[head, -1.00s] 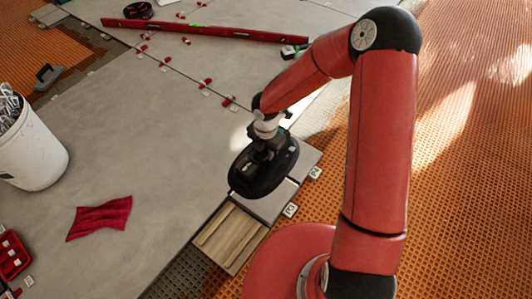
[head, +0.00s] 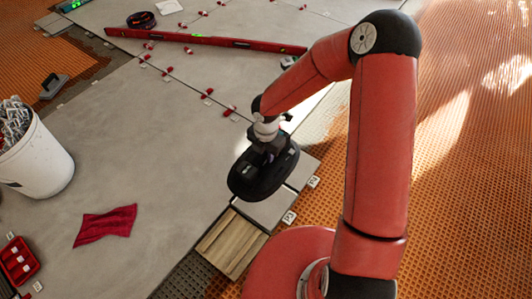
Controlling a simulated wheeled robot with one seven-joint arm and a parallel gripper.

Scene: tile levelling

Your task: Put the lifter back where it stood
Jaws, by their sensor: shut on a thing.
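The lifter (head: 263,173) is a black oval device in the middle of the head view. My gripper (head: 265,148) is over it and shut on its top. The lifter is over the grey tiles by the edge of the laid floor, just beyond a wood-look piece. Whether its underside touches the tile or hangs a little above it, I cannot tell. The gripper's fingers are mostly hidden by the wrist and the lifter's dark body.
A white bucket (head: 38,160) of clips stands at left, with a red cloth (head: 105,226) and a red tray (head: 18,262) nearby. A long red level (head: 200,41) lies at the back. Red clips line the joints. Wood-look planks (head: 231,243) lie at the front. Orange matting (head: 470,190) is at right.

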